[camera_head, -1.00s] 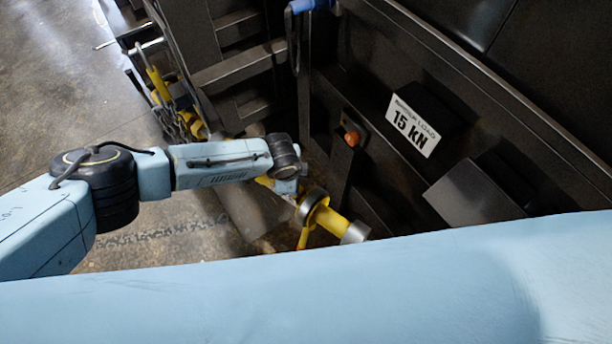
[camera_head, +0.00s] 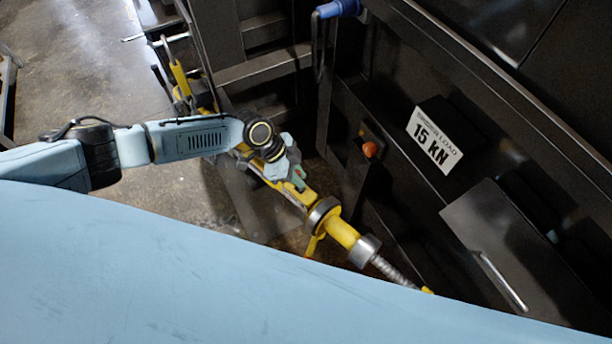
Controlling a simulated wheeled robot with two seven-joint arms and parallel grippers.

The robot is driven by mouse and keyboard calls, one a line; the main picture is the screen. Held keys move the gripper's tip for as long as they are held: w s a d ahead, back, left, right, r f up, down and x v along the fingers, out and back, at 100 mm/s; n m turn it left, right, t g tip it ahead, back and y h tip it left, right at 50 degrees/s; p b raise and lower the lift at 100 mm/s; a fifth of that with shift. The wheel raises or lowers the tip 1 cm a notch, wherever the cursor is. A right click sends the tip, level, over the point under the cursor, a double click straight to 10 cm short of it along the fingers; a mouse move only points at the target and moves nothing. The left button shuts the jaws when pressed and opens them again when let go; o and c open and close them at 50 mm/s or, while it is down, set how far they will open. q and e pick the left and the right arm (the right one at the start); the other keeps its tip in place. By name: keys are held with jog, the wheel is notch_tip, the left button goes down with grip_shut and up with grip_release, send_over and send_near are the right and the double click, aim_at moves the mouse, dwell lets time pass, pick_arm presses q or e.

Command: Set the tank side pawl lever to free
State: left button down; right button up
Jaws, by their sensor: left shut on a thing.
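A yellow ratchet binder (camera_head: 342,232) with grey metal collars runs diagonally from the middle to the lower right. A threaded rod (camera_head: 393,270) comes out of its lower end. A small yellow-orange lever (camera_head: 313,245) hangs down beside the upper collar; I cannot tell for sure whether it is the pawl lever. My left gripper (camera_head: 298,178) is at the upper part of the binder and is shut on a yellow part of it. The wrist hides most of the grip, so the exact part held is unclear. My right gripper is not in view.
A dark steel machine wall fills the right, with a "15 kN" sign (camera_head: 434,140), an orange knob (camera_head: 370,149) and a box with a handle (camera_head: 503,281). A blue-ended part (camera_head: 340,9) is at the top. Bare floor (camera_head: 70,70) shows at upper left.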

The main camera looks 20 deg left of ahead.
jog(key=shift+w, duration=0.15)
pick_arm(q)
jog(key=c, duration=1.6)
grip_release()
jog(key=shift+o, duration=1)
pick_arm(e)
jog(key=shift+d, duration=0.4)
pick_arm(q)
jog(key=p+v, duration=0.2)
jog(key=v, duration=1.1)
jog(key=shift+r, duration=0.2)
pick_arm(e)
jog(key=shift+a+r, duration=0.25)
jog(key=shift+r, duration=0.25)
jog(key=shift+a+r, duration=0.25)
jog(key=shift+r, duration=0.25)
pick_arm(q)
jog(key=shift+a, duration=0.1)
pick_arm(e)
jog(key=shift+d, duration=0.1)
